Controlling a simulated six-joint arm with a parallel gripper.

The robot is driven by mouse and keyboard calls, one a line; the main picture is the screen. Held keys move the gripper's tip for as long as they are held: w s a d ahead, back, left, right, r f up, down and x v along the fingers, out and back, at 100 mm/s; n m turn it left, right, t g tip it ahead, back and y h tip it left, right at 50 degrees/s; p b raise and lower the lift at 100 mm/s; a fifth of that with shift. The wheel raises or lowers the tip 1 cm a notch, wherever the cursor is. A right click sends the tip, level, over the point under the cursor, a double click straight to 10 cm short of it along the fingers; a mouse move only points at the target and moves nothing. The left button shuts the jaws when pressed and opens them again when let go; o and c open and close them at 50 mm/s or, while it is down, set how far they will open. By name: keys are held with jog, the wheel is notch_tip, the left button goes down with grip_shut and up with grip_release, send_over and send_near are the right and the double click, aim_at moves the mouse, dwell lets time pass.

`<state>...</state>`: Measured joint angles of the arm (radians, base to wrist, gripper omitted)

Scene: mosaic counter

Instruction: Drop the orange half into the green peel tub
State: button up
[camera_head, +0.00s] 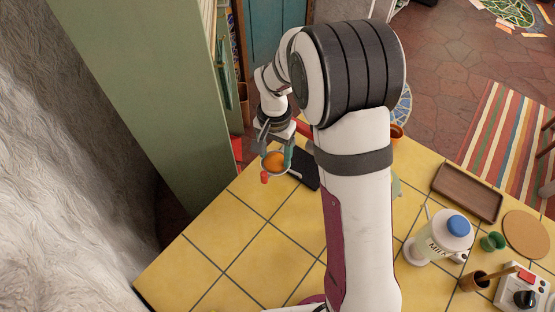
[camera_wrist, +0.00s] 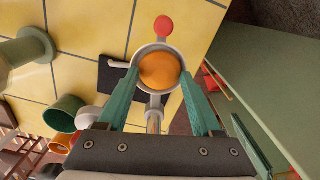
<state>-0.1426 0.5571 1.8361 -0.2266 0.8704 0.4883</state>
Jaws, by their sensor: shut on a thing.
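My gripper (camera_wrist: 160,73) has its two teal fingers closed on the sides of an orange half (camera_wrist: 159,71), which also shows in the head view (camera_head: 275,161). A pale round strainer-like rim with a red tab (camera_wrist: 163,27) and a handle surrounds the orange half; I cannot tell whether they touch. In the head view my gripper (camera_head: 276,157) is near the counter's far left edge. A dark green tub (camera_wrist: 66,113) lies left of my gripper in the wrist view, its mouth showing. My arm seems to hide it in the head view.
A dark flat mat (camera_wrist: 114,78) lies below the gripper. A pale green flanged object (camera_wrist: 36,44) and an orange pot (camera_wrist: 61,143) are near the tub. A milk bottle (camera_head: 440,240) and a wooden tray (camera_head: 467,193) stand right. A green cabinet (camera_head: 150,80) rises left. The front-left tiles are clear.

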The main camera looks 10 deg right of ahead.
aim_at(275, 155)
jog(key=shift+c, duration=0.7)
jog(key=shift+r, duration=3.5)
jog(key=shift+w+r, duration=0.2)
jog(key=shift+r, duration=0.1)
jog(key=w+d+r, duration=0.1)
jog(key=d, duration=0.2)
jog(key=w+d+r, duration=0.2)
jog(key=d, duration=0.2)
jog(key=w+d+r, duration=0.2)
jog(key=d, duration=0.1)
jog(key=shift+d, duration=0.25)
jog(key=s+d+f+m, duration=0.2)
jog(key=d+f+m, duration=0.1)
jog(key=d, duration=0.4)
jog(key=s+d+f+m, duration=0.2)
jog(key=d+f, duration=0.3)
jog(key=d, duration=0.3)
jog(key=shift+f+m, duration=0.4)
jog(key=shift+m, duration=0.1)
jog(key=shift+f, duration=2.5)
jog(key=shift+f, duration=0.3)
